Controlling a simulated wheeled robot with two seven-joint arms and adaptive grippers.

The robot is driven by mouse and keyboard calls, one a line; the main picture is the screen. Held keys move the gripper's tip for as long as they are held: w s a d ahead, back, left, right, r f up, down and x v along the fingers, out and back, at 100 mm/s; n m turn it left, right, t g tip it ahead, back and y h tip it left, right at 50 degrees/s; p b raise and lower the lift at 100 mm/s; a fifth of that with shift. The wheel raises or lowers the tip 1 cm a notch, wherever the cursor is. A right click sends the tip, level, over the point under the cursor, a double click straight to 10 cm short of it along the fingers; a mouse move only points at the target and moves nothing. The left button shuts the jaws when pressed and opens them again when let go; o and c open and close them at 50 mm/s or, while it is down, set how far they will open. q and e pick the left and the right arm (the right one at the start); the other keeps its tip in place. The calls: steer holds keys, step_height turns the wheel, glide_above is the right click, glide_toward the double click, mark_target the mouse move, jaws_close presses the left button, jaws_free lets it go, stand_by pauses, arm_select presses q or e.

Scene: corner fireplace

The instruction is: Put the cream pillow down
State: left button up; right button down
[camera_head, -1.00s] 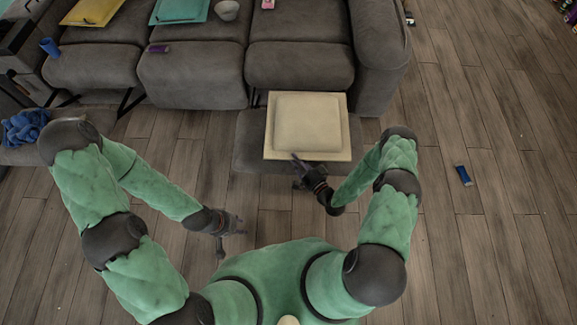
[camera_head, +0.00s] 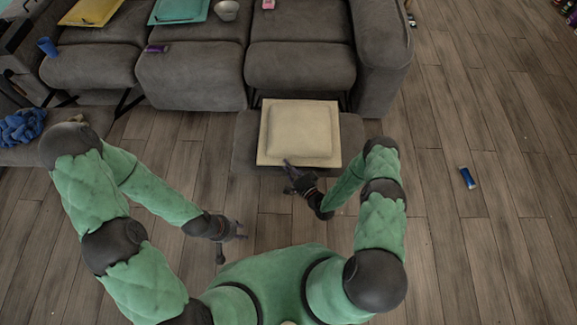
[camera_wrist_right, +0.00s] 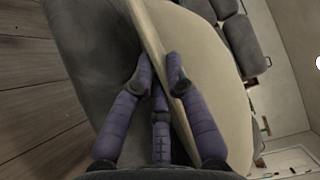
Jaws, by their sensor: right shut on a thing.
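The cream pillow (camera_head: 302,132) is square with a flat border and is over the grey ottoman (camera_head: 243,146) in the head view. My right gripper (camera_head: 290,172) is at the pillow's near edge. In the right wrist view the right gripper (camera_wrist_right: 160,82) has its fingers closed around the border of the cream pillow (camera_wrist_right: 205,75). Whether the pillow touches the ottoman all over is hard to tell. My left gripper (camera_head: 236,236) is over the floor to the left, away from the pillow; its fingers look apart and empty.
A grey sofa (camera_head: 300,66) stands behind the ottoman, with a yellow pillow (camera_head: 90,11), a teal pillow (camera_head: 180,10) and a bowl (camera_head: 227,10). A blue can (camera_head: 467,178) lies on the floor at right. A blue cloth (camera_head: 22,126) is at left. The right floor is mostly clear.

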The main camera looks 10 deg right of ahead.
steer(key=shift+f, duration=0.1)
steer(key=c, duration=1.2)
jaws_free()
steer(key=shift+c, duration=0.2)
steer(key=shift+s, duration=0.1)
steer(key=p+v, duration=0.3)
steer(key=v, duration=0.9)
steer(key=w+a+n+g+h, duration=0.1)
steer(key=w+a+n+g, duration=0.1)
steer(key=a+n+g, duration=0.35)
steer(key=s+a+r+n+g+h, duration=0.1)
steer(key=s+r+n+g, duration=0.1)
steer(key=s+r+g, duration=0.2)
steer(key=s+a+r+n+g, duration=0.2)
steer(key=s+r+n+g, duration=0.1)
steer(key=s+g, duration=0.4)
steer(key=s+r, duration=0.1)
steer(key=s, duration=0.1)
steer(key=shift+s+r+h, duration=0.25)
steer(key=shift+s+h, duration=0.15)
